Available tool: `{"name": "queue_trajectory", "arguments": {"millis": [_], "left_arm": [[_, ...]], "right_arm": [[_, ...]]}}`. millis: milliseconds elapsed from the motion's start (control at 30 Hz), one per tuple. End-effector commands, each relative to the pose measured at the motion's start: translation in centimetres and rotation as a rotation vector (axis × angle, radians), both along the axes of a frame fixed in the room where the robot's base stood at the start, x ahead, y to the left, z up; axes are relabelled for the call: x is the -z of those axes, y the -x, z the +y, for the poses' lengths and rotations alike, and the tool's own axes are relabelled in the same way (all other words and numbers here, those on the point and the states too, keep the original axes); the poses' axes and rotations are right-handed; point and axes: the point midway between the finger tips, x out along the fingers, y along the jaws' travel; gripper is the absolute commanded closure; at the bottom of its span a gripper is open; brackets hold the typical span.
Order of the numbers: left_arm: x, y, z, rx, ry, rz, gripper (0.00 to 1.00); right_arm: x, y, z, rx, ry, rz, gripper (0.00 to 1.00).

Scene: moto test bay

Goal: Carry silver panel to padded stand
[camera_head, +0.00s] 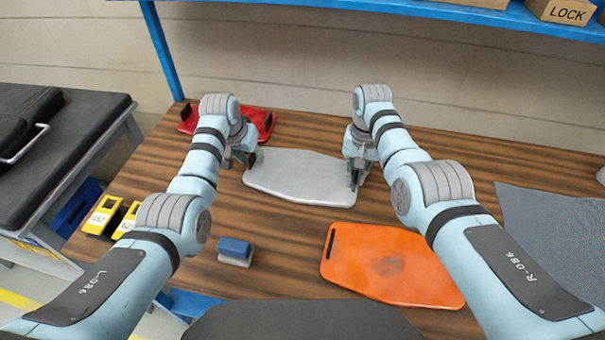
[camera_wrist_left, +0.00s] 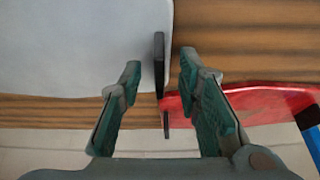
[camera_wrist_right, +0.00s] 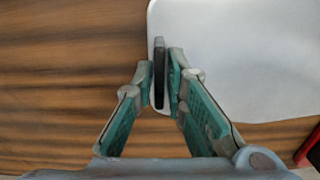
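The silver panel (camera_head: 300,178) lies flat on the wooden table, with a dark upright handle at each end. My left gripper (camera_head: 246,158) is at its left end; in the left wrist view the open fingers (camera_wrist_left: 160,72) stand on either side of the handle (camera_wrist_left: 159,55), with gaps. My right gripper (camera_head: 357,175) is at the right end; in the right wrist view its fingers (camera_wrist_right: 161,72) are closed against both sides of the handle (camera_wrist_right: 159,60). A stand with a black padded top (camera_head: 85,125) is at the far left, apart from the table.
A red panel (camera_head: 265,119) lies behind the left gripper, and an orange panel (camera_head: 385,265) in front. A blue-grey block (camera_head: 235,251), yellow devices (camera_head: 103,215) and a grey mat (camera_head: 560,235) are also on the table. A black case (camera_head: 25,120) occupies part of the stand. A blue shelf (camera_head: 400,10) hangs above.

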Motion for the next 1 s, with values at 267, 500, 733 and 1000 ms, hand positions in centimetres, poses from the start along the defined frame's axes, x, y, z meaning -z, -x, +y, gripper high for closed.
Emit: {"name": "queue_trajectory", "arguments": {"millis": [267, 500, 733, 1000], "left_arm": [[0.5, -0.1, 0.0, 0.000, 0.000, 0.000, 0.69], [0.5, -0.1, 0.0, 0.000, 0.000, 0.000, 0.95], [0.5, -0.1, 0.0, 0.000, 0.000, 0.000, 1.00], [-0.9, -0.2, 0.0, 0.000, 0.000, -0.001, 1.00]], "right_arm": [[0.5, 0.0, 0.0, 0.000, -0.001, -0.001, 0.88], [0.5, 0.0, 0.0, 0.000, 0.000, 0.000, 1.00], [0.5, 0.0, 0.0, 0.000, 0.000, 0.000, 1.00], [-0.8, 0.0, 0.0, 0.000, 0.000, -0.001, 1.00]]}}
